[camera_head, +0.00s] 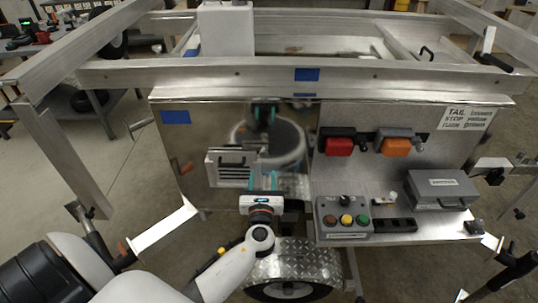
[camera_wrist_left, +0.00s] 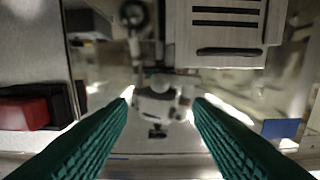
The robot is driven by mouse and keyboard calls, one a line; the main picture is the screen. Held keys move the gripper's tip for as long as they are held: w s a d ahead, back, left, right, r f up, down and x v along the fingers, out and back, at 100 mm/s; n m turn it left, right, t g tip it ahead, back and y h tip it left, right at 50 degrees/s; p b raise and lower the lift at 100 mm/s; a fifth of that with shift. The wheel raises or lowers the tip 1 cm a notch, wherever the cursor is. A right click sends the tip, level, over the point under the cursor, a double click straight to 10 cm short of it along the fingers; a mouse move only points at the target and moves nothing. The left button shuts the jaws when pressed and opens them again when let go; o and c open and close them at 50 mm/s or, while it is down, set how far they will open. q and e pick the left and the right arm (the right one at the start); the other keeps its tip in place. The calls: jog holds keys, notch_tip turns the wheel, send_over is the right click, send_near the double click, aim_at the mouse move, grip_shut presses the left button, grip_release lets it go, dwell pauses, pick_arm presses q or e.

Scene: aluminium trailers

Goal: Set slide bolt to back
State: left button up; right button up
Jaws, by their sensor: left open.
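My left gripper (camera_head: 262,181) is in front of the shiny metal panel (camera_head: 190,128), just right of a slotted metal plate (camera_head: 229,172). In the left wrist view its green ridged fingers (camera_wrist_left: 160,101) are apart with nothing between them. The slotted plate shows there at upper right (camera_wrist_left: 228,22). The panel mirrors my gripper and arm, which confuses the area beyond the fingers. My right gripper is not in view.
A red lamp (camera_head: 339,146) and an orange lamp (camera_head: 396,147) are right of the gripper. A button box (camera_head: 344,218) and a grey case (camera_head: 438,189) stand on the shelf below. A trailer rail (camera_head: 240,75) runs above, and a wheel fender (camera_head: 293,262) lies below.

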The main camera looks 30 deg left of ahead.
aim_at(264, 155)
pick_arm(q)
jog(key=x, duration=0.9)
jog(key=shift+w+a+f, duration=0.1)
jog(key=shift+w+a, duration=0.05)
jog(key=shift+w, duration=0.15)
grip_shut()
